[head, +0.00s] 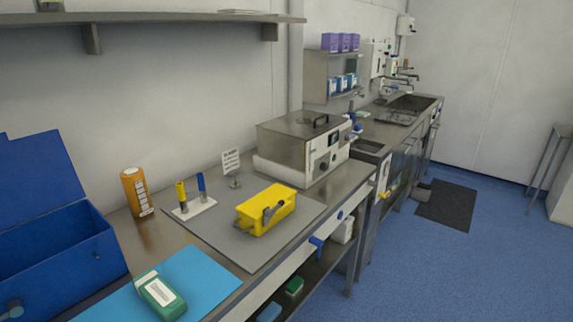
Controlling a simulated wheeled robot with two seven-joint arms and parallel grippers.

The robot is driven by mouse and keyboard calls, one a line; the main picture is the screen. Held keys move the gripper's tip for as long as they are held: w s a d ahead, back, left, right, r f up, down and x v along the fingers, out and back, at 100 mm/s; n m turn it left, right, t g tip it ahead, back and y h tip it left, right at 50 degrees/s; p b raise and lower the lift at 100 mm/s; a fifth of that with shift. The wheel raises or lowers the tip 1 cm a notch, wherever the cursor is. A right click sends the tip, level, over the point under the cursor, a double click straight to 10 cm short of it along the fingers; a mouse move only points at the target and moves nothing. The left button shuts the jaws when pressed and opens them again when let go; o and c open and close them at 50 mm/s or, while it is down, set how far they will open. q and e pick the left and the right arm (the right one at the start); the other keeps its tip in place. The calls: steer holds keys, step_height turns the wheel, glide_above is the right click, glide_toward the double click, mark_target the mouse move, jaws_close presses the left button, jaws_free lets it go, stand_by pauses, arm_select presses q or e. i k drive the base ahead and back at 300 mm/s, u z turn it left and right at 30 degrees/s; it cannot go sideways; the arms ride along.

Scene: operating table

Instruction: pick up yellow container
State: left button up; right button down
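The yellow container (264,207) is a rectangular yellow box with a dark grey fitting on its near side. It sits upright on a grey mat (240,252) on the steel counter, in the middle of the head view. Nothing is holding it. Neither of my grippers shows in the head view.
A small white stand (194,209) with yellow and blue tubes, an orange bottle (137,192) and a small sign (231,162) are left of and behind the container. A steel bath (300,148) stands behind right. An open blue box (60,255) and green pack (160,296) are front left.

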mark_target(247, 224)
steer(key=u, duration=0.05)
steer(key=k, duration=0.45)
steer(key=z, duration=0.75)
steer(key=i, duration=0.9)
steer(key=u, duration=0.6)
steer(key=i, duration=0.65)
steer(key=u, duration=0.75)
